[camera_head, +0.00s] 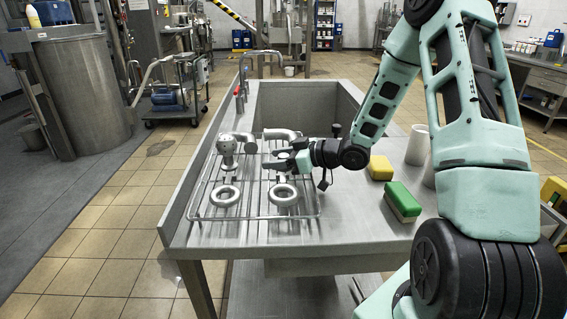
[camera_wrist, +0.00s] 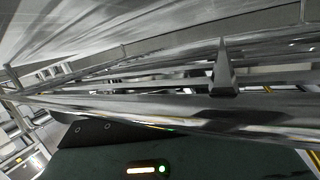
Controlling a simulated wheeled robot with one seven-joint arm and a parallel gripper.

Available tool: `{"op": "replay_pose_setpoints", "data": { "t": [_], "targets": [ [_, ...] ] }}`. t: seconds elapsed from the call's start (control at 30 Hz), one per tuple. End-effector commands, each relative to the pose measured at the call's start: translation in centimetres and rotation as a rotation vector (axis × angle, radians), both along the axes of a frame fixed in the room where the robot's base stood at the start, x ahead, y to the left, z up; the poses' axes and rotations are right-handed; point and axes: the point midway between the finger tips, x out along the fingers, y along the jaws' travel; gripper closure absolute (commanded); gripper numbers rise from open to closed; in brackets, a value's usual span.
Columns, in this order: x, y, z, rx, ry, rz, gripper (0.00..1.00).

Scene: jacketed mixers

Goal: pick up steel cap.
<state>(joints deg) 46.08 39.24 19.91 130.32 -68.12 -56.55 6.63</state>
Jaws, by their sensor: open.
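A wire rack (camera_head: 209,215) stands on the steel sink table and holds several metal fittings. My gripper (camera_head: 276,161) is low over the right part of the rack, with its jaws open. A small pale round piece shows at the jaws and may be the steel cap, but the gripper partly hides it and I cannot tell for sure. I cannot tell whether the jaws touch it. In the wrist view, rack wires (camera_wrist: 150,105) fill the picture close up, and one dark pointed finger (camera_wrist: 223,72) shows; no cap can be made out there.
Two rings, the left one (camera_head: 225,196) and the right one (camera_head: 284,195), lie at the rack's near side. A valve-like fitting (camera_head: 227,152) and a bent pipe (camera_head: 282,134) lie behind. A yellow sponge (camera_head: 380,167), green sponge (camera_head: 403,199) and white cup (camera_head: 418,146) stand right. The sink is behind.

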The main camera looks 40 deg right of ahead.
Motion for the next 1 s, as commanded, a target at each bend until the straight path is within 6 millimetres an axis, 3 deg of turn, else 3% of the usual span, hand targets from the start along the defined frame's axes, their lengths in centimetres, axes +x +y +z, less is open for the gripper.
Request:
{"op": "replay_pose_setpoints", "data": {
  "t": [0.2,0.4,0.73,1.0],
  "targets": [
    [0.1,0.0,0.0,0.000,0.000,-0.001,0.46],
    [0.0,0.0,-0.1,0.000,0.001,-0.001,0.98],
    [0.0,-0.1,0.2,-0.002,0.004,-0.001,0.98],
    [0.0,-0.1,5.0,-0.005,-0.002,-0.001,0.98]
  ]
}}
